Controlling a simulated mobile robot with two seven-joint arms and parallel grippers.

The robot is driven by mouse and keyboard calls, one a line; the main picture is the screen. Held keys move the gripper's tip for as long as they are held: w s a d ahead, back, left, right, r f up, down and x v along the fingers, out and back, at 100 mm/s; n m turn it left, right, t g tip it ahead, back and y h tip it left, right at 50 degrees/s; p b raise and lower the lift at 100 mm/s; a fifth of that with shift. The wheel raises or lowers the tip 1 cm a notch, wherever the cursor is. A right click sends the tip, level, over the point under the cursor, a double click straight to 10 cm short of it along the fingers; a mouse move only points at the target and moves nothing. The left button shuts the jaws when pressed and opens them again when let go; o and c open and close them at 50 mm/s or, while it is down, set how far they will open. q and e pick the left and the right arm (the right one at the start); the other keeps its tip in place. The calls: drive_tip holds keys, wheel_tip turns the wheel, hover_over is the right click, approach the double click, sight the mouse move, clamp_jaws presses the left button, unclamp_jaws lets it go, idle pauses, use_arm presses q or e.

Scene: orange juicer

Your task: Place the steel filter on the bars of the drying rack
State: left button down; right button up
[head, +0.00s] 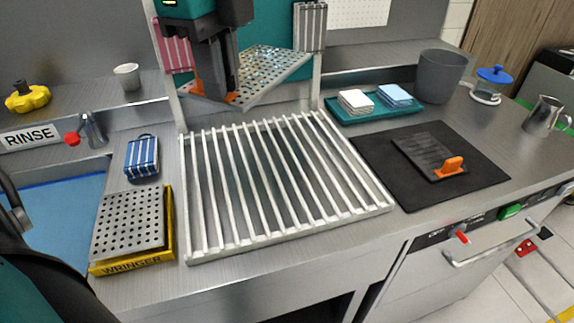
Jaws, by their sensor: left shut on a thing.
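My left gripper (216,95), dark with orange fingertips, is at the top centre. It is shut on the near-left part of the steel filter (268,72), a perforated grey plate. The filter is held tilted at the back of the drying rack (262,243), between its rear posts and above the bars. The gripper hides part of the filter's left side. The rack's pale parallel bars are bare. My right gripper is not in view.
Left of the rack are a yellow wringer (132,262) with a perforated top, a striped blue sponge (142,156) and a sink (60,225). A pink striped cloth (172,42) and a grey one (310,27) hang at the back posts. Right are a teal tray (372,116) and black mat (385,158).

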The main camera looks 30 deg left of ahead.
use_arm(q)
wheel_tip(320, 180, down, 15)
drive_tip(key=b, duration=0.4)
drive_tip(key=shift+r+b, duration=0.1)
drive_tip(key=shift+b, duration=0.25)
drive_tip(key=shift+f, duration=0.55)
wheel_tip(320, 180, down, 3)
drive_tip(key=shift+f+b, duration=0.15)
drive_tip(key=shift+b, duration=0.7)
drive_tip(key=shift+f, duration=0.4)
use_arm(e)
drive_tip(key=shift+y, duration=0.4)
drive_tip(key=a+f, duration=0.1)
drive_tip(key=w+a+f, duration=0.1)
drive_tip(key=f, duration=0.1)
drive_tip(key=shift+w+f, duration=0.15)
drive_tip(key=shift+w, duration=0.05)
use_arm(q)
drive_tip(key=c, duration=1.1)
unclamp_jaws()
drive_tip(key=shift+f, duration=0.1)
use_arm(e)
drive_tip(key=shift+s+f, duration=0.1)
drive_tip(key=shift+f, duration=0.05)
